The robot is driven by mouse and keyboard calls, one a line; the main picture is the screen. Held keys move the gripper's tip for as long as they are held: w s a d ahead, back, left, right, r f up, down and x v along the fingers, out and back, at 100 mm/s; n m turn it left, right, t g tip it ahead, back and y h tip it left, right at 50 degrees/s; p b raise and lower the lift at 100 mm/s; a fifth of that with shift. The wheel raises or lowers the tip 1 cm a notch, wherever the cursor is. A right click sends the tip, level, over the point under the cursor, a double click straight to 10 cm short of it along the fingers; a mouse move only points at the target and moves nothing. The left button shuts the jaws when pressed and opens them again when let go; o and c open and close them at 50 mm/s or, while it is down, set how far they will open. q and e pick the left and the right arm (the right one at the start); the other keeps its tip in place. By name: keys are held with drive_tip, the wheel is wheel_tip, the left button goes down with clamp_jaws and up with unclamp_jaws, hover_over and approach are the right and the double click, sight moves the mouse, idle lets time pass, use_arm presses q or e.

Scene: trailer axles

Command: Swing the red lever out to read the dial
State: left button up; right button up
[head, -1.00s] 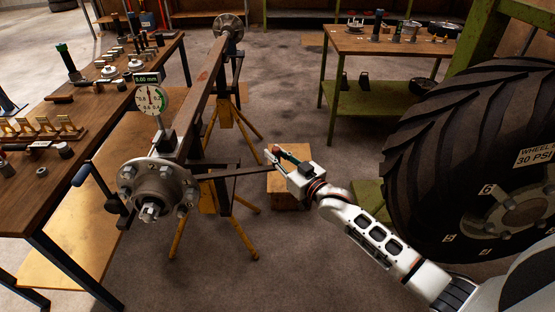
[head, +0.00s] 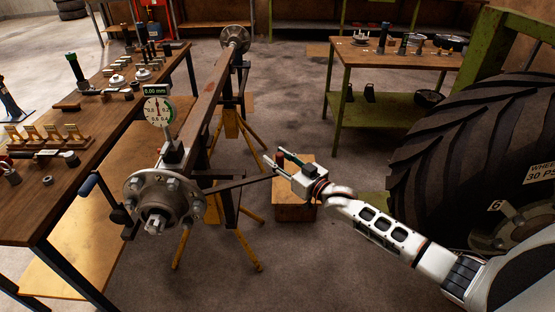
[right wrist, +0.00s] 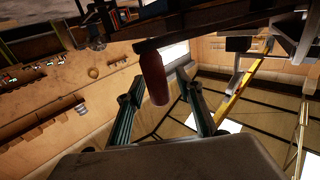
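The red lever's handle (right wrist: 153,78) is a red cylinder hanging from a dark bar, seen between my right gripper's fingers in the right wrist view. In the head view its dark bar (head: 240,183) runs right from the hub (head: 164,201) on the axle end. My right gripper (head: 276,161) is at the bar's outer end, with its fingers either side of the handle. In the right wrist view the fingers (right wrist: 160,84) stand apart, with a gap on the handle's right side. My left gripper is not in view.
The long axle beam (head: 207,85) rests on yellow-legged stands. A workbench (head: 112,128) with tools is at the left, a wooden box (head: 294,205) behind my right gripper. A large tyre (head: 455,135) stands at the right, a green-framed table (head: 395,60) at the back.

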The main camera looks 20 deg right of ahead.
drive_tip(key=shift+d+f, duration=0.1)
drive_tip(key=shift+d, duration=0.05)
drive_tip(key=shift+s+d+f, duration=0.15)
drive_tip(key=shift+s+d, duration=0.05)
drive_tip(key=shift+s, duration=0.25)
drive_tip(key=v, duration=1.1)
drive_tip(key=shift+s+a, duration=0.1)
drive_tip(key=s+a+f+g+h, duration=0.2)
drive_tip(key=s+a+f+g, duration=0.1)
drive_tip(key=s+f, duration=0.7)
drive_tip(key=s+a+f+g+h, duration=0.2)
drive_tip(key=s+a+f, duration=0.4)
drive_tip(key=s+f, duration=0.5)
drive_tip(key=s+g, duration=0.1)
drive_tip(key=s, duration=0.4)
drive_tip(key=shift+s, duration=0.2)
